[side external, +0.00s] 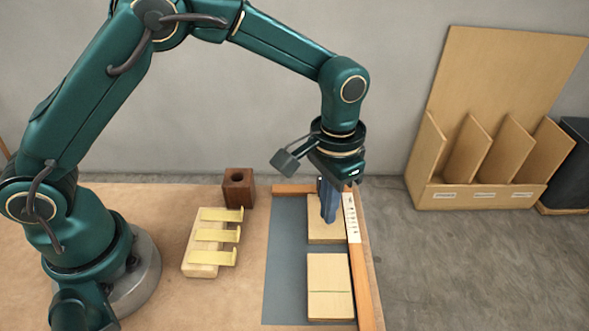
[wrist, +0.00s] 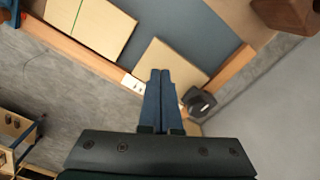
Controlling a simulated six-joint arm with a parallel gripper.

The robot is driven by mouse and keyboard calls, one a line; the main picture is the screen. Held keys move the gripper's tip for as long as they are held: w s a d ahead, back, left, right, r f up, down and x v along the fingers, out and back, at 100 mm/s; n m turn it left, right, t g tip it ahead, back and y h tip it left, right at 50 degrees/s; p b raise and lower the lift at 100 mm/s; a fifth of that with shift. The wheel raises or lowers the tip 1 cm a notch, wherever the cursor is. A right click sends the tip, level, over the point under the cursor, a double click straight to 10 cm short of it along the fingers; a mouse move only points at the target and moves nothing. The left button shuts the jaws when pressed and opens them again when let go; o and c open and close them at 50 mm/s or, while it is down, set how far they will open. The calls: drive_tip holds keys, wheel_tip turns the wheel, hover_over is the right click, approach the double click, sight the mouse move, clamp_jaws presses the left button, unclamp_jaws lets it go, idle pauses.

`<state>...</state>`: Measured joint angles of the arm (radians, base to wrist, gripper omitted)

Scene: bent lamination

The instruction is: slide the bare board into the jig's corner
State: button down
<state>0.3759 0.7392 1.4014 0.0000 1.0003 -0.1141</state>
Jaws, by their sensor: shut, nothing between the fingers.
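The bare board (side external: 321,233) is a plain pale square lying on the jig's blue-grey base (side external: 285,265), close to the corner of its wooden fences. It also shows in the wrist view (wrist: 168,57), partly hidden by my fingers. My gripper (side external: 329,220) is shut and empty, blue fingers pointing down over this board's fence-side part; its fingertips show in the wrist view (wrist: 160,72). I cannot tell whether they touch it. The right fence (side external: 362,275) carries a white marked strip (side external: 352,220). The back fence (side external: 292,188) meets it behind my gripper. Any small gap at the corner is hidden.
Left of the jig are a pale block with brass-coloured strips (side external: 215,235) and a dark wooden block (side external: 238,188) with a hole. A slotted wooden rack (side external: 480,165) stands beyond the table.

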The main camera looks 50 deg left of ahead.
drive_tip(key=shift+f, duration=0.65)
drive_tip(key=shift+d, duration=0.1)
drive_tip(key=shift+w+d, duration=0.2)
drive_tip(key=shift+w, duration=0.05)
idle(0.3)
drive_tip(key=shift+w+a, duration=0.1)
drive_tip(key=shift+w, duration=0.05)
drive_tip(key=shift+w+a+f, duration=0.1)
drive_tip(key=shift+w+a, duration=0.15)
drive_tip(key=shift+a, duration=0.1)
idle(0.4)
drive_tip(key=shift+r, duration=3.55)
